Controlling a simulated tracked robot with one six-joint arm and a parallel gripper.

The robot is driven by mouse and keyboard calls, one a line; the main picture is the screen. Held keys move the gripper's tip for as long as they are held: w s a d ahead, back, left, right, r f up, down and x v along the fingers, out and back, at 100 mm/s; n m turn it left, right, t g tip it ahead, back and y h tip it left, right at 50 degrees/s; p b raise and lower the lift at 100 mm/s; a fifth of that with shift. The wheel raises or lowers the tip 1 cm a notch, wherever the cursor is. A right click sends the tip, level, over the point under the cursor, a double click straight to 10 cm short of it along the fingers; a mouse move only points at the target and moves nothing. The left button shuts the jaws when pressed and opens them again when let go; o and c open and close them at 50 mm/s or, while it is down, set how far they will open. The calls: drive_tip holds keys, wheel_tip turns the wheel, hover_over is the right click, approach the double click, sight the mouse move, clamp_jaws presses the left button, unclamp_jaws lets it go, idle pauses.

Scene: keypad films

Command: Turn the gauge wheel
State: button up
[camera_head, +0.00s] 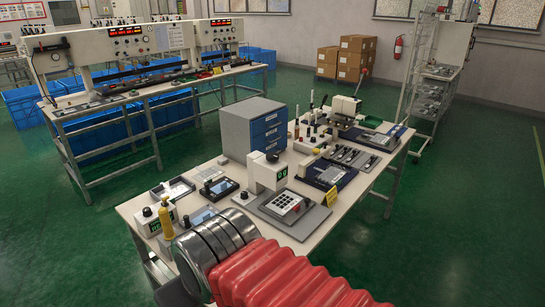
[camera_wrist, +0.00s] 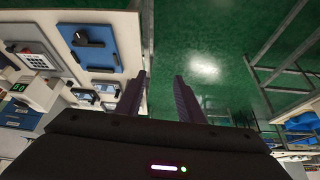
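A white gauge stand (camera_head: 265,172) with a green lit display and a dark round knob on top (camera_head: 272,157) stands at the middle of the workbench. I cannot tell whether this knob is the gauge wheel. A keypad (camera_head: 289,203) lies on the grey plate before the stand. In the wrist view, the keypad (camera_wrist: 35,60) and the stand's green display (camera_wrist: 19,87) are at the left edge. My gripper (camera_wrist: 160,75) is open and empty, its two dark fingers apart over green floor, away from the stand. The head view does not show the fingers.
My red bellows-covered arm hides the bench's near corner. A yellow bottle (camera_head: 166,216) and a white box with a green display (camera_head: 152,220) stand at the left end. A blue-drawer cabinet (camera_head: 254,128) stands behind the gauge. Green floor (camera_head: 440,235) is clear at right.

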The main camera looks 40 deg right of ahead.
drive_tip(key=shift+o, duration=0.8)
drive_tip(key=shift+w+d, duration=0.15)
drive_tip(key=o, duration=0.4)
drive_tip(key=w+d+t+h, duration=0.1)
drive_tip(key=w+d, duration=0.3)
drive_tip(key=w+d+r+m+t+h, duration=0.1)
drive_tip(key=w+d, duration=0.3)
drive_tip(key=w, duration=0.1)
drive_tip(key=w+d+r+m+t+h, duration=0.1)
drive_tip(key=w+d, duration=0.3)
drive_tip(key=shift+w+d+r, duration=0.25)
drive_tip(key=shift+w, duration=0.15)
drive_tip(key=shift+o, duration=0.2)
drive_tip(key=w+d+m+t+h, duration=0.1)
drive_tip(key=w+d, duration=0.4)
drive_tip(key=d, duration=0.3)
drive_tip(key=w+d+t+h, duration=0.2)
drive_tip(key=w+d, duration=0.2)
drive_tip(key=d, duration=0.3)
drive_tip(key=t, duration=0.6)
approach(275, 159)
drive_tip(key=s, duration=0.1)
drive_tip(key=shift+s+r+m+y, duration=0.2)
drive_tip(key=shift+r+m+y, duration=0.1)
drive_tip(key=shift+y, duration=0.1)
drive_tip(key=shift+w, duration=0.15)
drive_tip(key=x, duration=1.3)
drive_tip(key=shift+w+d+f, duration=0.2)
drive_tip(key=shift+f, duration=0.05)
drive_tip(key=shift+c, duration=0.6)
